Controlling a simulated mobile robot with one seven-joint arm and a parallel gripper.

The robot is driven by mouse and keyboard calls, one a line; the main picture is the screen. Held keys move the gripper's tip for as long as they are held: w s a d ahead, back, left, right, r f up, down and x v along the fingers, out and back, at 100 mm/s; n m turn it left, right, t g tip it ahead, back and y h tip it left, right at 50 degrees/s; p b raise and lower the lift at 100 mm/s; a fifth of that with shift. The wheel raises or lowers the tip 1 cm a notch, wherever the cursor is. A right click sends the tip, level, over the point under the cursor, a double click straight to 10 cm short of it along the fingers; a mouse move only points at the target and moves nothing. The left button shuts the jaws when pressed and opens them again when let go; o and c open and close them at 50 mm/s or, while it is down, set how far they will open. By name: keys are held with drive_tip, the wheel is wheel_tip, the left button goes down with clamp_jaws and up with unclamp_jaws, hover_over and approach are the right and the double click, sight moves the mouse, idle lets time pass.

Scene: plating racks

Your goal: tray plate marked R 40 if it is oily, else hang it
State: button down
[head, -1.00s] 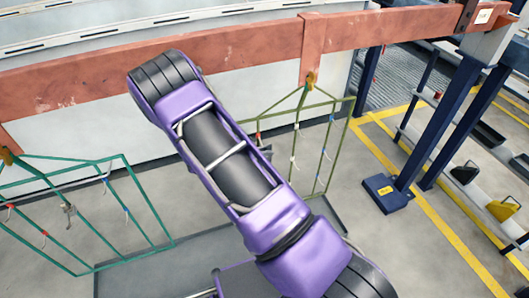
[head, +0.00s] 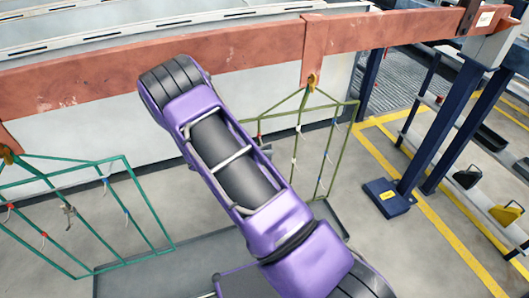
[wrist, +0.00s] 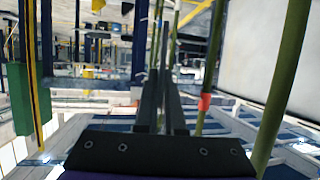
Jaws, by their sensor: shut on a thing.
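My gripper (wrist: 160,70) shows in the wrist view as two long dark fingers close together, shut on a thin plate seen edge-on. Its mark and surface cannot be read, so I cannot tell whether it is oily. In the head view my purple arm hides the gripper and what it holds. An olive rack (head: 358,103) hangs from the red beam, right of my arm. Its green bars (wrist: 282,85) stand right of the fingers in the wrist view, with a red clip (wrist: 204,102) on one. A teal rack (head: 148,213) with several hooks hangs at the left.
The red beam (head: 400,28) crosses above both racks. A grey tray (head: 180,262) lies on the floor below them. A blue post foot (head: 388,198) stands at the right, near a shelf with dark and yellow bins (head: 506,213). Yellow lines mark the floor.

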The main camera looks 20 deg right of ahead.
drive_tip(key=shift+w+a+f, duration=0.15)
drive_tip(key=shift+w, duration=0.35)
drive_tip(key=shift+w+f+b, duration=0.3)
drive_tip(key=shift+w+b, duration=0.1)
drive_tip(key=shift+w, duration=0.15)
drive_tip(key=shift+w+f, duration=0.2)
drive_tip(key=shift+w, duration=0.05)
drive_tip(key=shift+s, duration=0.1)
